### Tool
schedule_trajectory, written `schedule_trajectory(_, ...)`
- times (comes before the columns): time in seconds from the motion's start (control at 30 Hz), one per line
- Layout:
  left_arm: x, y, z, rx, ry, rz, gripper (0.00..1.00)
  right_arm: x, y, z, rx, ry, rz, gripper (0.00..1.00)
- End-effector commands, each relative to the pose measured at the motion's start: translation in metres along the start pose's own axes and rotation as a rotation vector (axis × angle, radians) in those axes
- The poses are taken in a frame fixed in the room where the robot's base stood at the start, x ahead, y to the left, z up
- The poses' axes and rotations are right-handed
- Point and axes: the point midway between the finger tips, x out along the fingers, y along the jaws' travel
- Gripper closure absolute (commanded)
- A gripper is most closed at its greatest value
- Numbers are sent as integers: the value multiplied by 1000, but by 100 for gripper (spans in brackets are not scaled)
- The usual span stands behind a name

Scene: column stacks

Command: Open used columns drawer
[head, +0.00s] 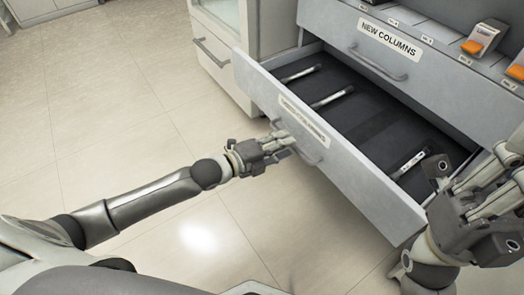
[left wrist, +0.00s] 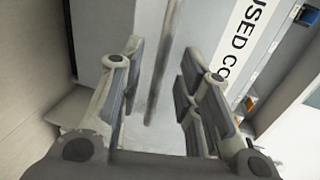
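The used columns drawer (head: 365,185) is pulled out in the head view, with its dark interior showing. Its front label reads "USED CO…" in the left wrist view (left wrist: 243,40). My left gripper (head: 292,141) is at the drawer's handle (head: 314,157), in front of the drawer face. In the left wrist view the left gripper's fingers (left wrist: 163,95) are spread apart, with the bar handle (left wrist: 163,62) between them and gaps beside it. My right gripper (head: 492,190) is at the right edge of the head view, near the drawer's right end; its finger opening is unclear.
Slim columns (head: 332,97) lie inside the drawer. Above it is the closed new columns drawer (head: 340,30), with orange-marked boxes (head: 483,40) on top. A white cabinet (head: 222,65) stands to the left. The tiled floor (head: 110,110) at left is clear.

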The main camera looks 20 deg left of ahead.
Motion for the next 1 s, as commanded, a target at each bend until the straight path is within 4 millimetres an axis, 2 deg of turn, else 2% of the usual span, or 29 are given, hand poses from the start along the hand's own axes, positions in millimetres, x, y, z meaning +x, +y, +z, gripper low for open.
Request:
schedule_trajectory(0.03,-12,2,0,2,0,4,68,0,0,0,0,0,0,100)
schedule_trajectory(0.2,-44,2,0,1,0,4,68,0,0,0,0,-1,0,100)
schedule_trajectory(0.5,-82,2,0,-1,0,3,68,0,0,0,0,-1,1,100)
schedule_trajectory(0.7,-90,0,0,1,1,1,68,0,0,0,0,-1,1,100)
schedule_trajectory(1.0,-91,0,0,1,1,0,68,0,0,0,0,-1,1,100)
